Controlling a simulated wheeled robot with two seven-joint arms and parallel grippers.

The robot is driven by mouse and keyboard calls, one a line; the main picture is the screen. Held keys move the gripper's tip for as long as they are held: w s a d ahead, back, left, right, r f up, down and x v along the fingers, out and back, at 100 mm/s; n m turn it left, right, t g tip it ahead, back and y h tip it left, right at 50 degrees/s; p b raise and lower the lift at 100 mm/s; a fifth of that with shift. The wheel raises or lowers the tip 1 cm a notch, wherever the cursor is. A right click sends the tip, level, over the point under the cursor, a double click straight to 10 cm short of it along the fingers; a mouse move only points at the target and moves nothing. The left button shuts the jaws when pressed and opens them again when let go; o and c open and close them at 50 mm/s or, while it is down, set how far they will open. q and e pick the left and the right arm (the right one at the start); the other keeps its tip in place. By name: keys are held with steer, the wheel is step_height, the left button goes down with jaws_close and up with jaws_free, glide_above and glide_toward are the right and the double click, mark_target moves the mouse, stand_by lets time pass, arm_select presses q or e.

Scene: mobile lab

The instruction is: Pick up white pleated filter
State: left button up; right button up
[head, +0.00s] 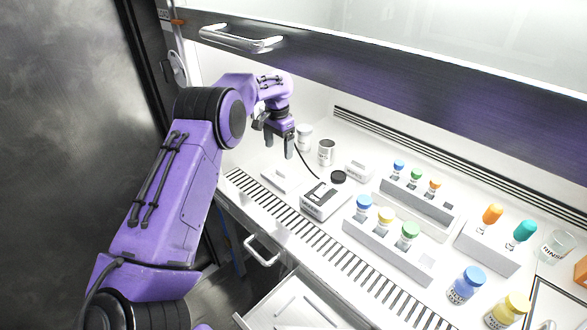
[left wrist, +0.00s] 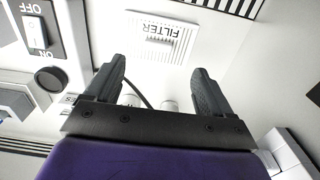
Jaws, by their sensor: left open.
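The white pleated filter (left wrist: 160,37) lies flat in the left wrist view at the top middle, with its FILTER label and ribbed edges showing. In the head view it seems to be the flat white piece (head: 281,178) on the bench, left of the switch box. My left gripper (head: 279,147) hangs over the back left of the bench with its fingers pointing down. In the left wrist view its two dark fingers (left wrist: 161,70) are spread apart with nothing between them, and the filter appears beyond their tips. My right gripper is in neither view.
A switch box (head: 325,199) with a cable and black knob stands right of the filter. White jars (head: 326,152) stand behind. Racks of capped vials (head: 388,245) fill the right. A slotted grille (head: 300,233) runs along the front, above an open drawer (head: 293,303).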

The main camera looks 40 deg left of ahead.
mark_target(282, 171)
arm_select(q)
steer(key=f, duration=0.4)
steer(key=shift+s+p, duration=0.25)
steer(key=shift+p, duration=0.05)
steer(key=f, duration=0.3)
steer(key=w+f+p, duration=0.1)
steer(key=f, duration=0.2)
steer(key=shift+w+p, duration=0.15)
steer(key=shift+p, duration=0.15)
steer(key=shift+d, duration=0.1)
steer(key=c, duration=1.2)
